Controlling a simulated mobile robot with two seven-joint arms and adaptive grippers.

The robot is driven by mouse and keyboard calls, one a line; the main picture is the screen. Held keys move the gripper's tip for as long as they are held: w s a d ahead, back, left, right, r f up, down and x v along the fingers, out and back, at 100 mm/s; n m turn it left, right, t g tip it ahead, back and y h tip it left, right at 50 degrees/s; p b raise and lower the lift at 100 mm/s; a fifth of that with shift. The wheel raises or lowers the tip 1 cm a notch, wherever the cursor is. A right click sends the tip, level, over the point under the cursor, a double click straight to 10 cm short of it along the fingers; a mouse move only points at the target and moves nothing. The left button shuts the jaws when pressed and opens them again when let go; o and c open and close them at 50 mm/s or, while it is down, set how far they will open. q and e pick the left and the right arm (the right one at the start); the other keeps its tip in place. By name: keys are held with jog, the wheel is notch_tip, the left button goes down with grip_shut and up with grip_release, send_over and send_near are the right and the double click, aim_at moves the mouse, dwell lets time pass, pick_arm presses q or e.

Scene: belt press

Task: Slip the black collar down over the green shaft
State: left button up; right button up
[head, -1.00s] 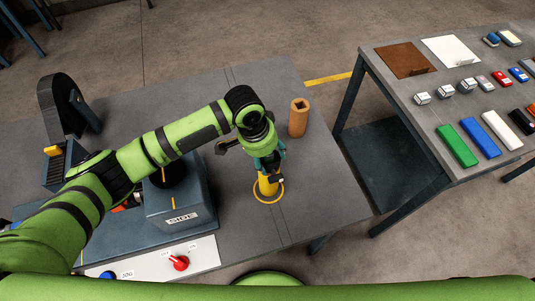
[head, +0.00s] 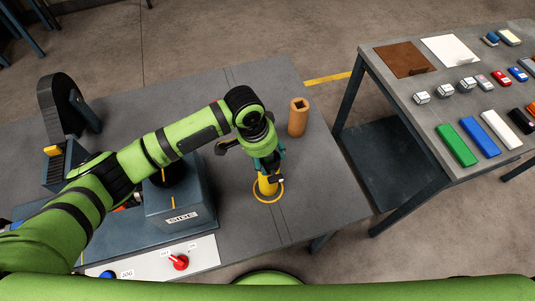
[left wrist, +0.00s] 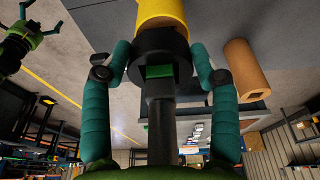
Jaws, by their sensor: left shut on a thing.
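My left gripper (head: 270,170) points down over the yellow cylinder (head: 267,188), which stands inside a yellow ring marked on the grey bench. In the left wrist view its two teal fingers (left wrist: 158,58) are shut on the black collar (left wrist: 150,44), one on each side. The collar lies right against the end of the yellow cylinder (left wrist: 162,12). A small green patch (left wrist: 160,71), perhaps the green shaft, shows within the collar's opening. A dark bar partly covers the opening, so I cannot tell how far the collar is over the shaft.
A brown tube with a square hole (head: 298,117) stands on the bench behind the gripper. A blue-grey machine block (head: 180,208) and a red knob (head: 180,262) are to the left. A side table (head: 400,92) with several small items stands at the right.

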pick_arm(q)
jog(key=shift+a+f, duration=0.1)
jog(key=shift+f, duration=0.05)
jog(key=o, duration=1.7)
jog(key=v, duration=1.2)
